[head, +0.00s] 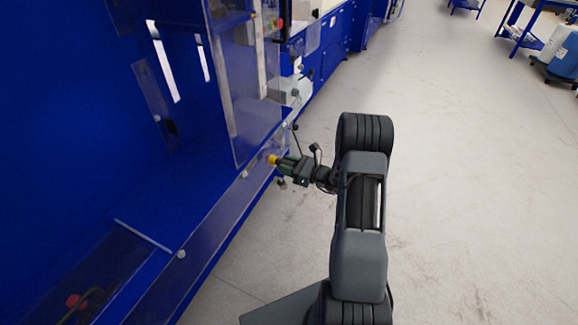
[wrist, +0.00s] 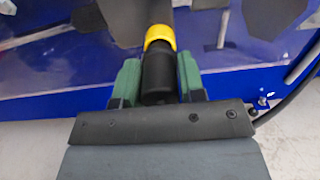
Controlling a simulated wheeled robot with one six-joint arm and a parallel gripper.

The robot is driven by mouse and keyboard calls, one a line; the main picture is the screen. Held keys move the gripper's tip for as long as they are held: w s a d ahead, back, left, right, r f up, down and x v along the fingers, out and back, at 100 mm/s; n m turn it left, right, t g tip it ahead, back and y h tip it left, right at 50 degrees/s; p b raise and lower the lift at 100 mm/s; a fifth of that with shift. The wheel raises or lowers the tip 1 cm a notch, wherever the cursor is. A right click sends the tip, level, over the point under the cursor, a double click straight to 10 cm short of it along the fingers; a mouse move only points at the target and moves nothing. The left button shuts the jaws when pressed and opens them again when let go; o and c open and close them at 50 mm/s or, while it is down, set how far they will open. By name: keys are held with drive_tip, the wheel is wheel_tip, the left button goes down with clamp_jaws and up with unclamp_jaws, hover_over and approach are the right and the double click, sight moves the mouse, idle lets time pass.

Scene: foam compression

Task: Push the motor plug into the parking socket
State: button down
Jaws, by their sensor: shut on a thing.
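The motor plug is a black cylinder with a yellow end. In the wrist view the plug (wrist: 157,75) sits between the green fingers of my gripper (wrist: 155,85), which is shut on it. Its yellow end points away from my gripper, towards a grey part on the blue machine. In the head view my gripper (head: 289,167) is beside the machine's clear panel, and the yellow tip of the plug (head: 272,160) faces left. I cannot make out the parking socket for certain. I cannot tell whether the yellow end touches the grey part behind it.
The blue machine (head: 90,60) with clear panels (head: 225,208) fills the left of the head view. A black cable (wrist: 293,85) runs at the right in the wrist view. The grey floor (head: 460,200) to the right is free. Blue tables and containers (head: 563,60) stand far right.

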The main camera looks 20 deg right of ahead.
drive_tip(key=shift+w+a, duration=0.5)
drive_tip(key=shift+w, duration=0.05)
drive_tip(key=c, duration=0.6)
unclamp_jaws()
drive_tip(key=shift+c, duration=0.2)
drive_tip(key=shift+v, duration=2.9)
drive_tip(key=p+v, duration=0.1)
drive_tip(key=v, duration=1.3)
